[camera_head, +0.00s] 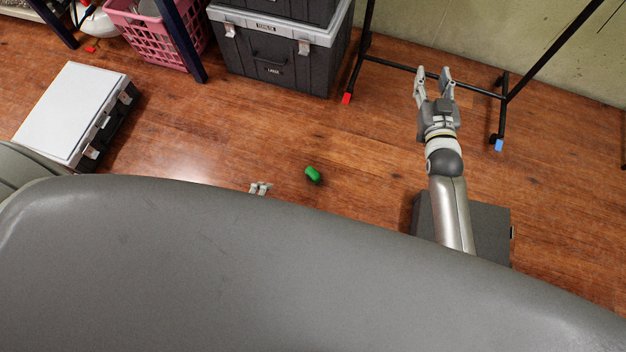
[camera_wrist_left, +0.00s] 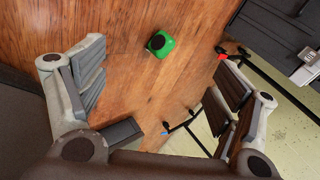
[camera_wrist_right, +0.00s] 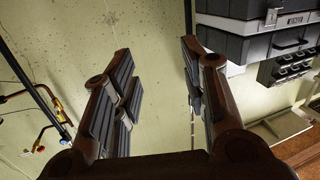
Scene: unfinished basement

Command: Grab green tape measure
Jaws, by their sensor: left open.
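The green tape measure (camera_head: 313,174) lies on the wooden floor near the middle of the head view, just beyond the edge of my grey body. It also shows in the left wrist view (camera_wrist_left: 160,44), ahead of the fingers and apart from them. My left gripper (camera_head: 260,187) shows only its fingertips past my body, a little left of the tape measure. In the left wrist view its fingers (camera_wrist_left: 155,85) are wide apart with nothing between them. My right gripper (camera_head: 434,76) is raised at the right, away from the tape measure. Its fingers (camera_wrist_right: 158,85) are apart and empty.
A black case with a light lid (camera_head: 72,112) lies at left. A pink basket (camera_head: 160,38) and dark toolboxes (camera_head: 270,62) stand at the back. A black rack frame (camera_head: 400,65) is behind my right gripper. A dark box (camera_head: 488,222) sits under my right arm. Floor around the tape measure is clear.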

